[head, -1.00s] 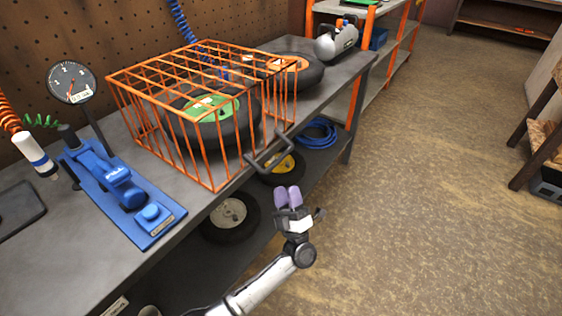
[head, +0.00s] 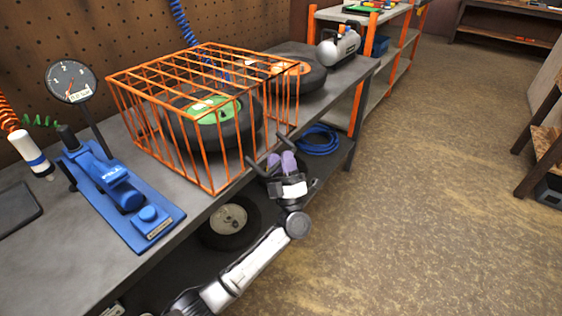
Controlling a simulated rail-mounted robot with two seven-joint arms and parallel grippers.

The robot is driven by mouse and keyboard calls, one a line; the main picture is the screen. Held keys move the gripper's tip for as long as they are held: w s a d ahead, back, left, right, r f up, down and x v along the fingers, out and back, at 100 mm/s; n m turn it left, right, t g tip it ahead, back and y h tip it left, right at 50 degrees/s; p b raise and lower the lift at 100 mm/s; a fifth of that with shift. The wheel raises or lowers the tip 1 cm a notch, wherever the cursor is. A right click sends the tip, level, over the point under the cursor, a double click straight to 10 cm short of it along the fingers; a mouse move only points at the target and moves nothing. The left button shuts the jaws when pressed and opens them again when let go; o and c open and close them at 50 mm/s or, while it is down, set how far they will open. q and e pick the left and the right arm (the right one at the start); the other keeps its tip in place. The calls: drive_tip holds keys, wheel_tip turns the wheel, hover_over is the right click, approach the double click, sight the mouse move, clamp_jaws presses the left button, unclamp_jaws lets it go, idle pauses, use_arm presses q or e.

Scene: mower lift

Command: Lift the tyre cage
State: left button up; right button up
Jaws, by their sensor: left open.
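The orange wire tyre cage (head: 213,118) sits on the grey workbench. Inside it is a black tyre (head: 185,138) with a green hub. A dark handle (head: 255,163) sticks out from the cage's front lower right side and is partly hidden by my gripper. My left gripper (head: 281,160) is open, with purple fingertips at the handle. I cannot tell whether the fingers touch it. My right gripper is not in view.
A blue foot pump (head: 115,190) with a gauge (head: 72,82) stands left of the cage. Another tyre (head: 312,79) with an orange hub is behind the cage. The lower shelf holds a wheel (head: 229,218) and a blue hose (head: 318,139).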

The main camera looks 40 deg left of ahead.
use_arm(q)
clamp_jaws()
idle(0.3)
drive_tip(key=shift+r, duration=0.1)
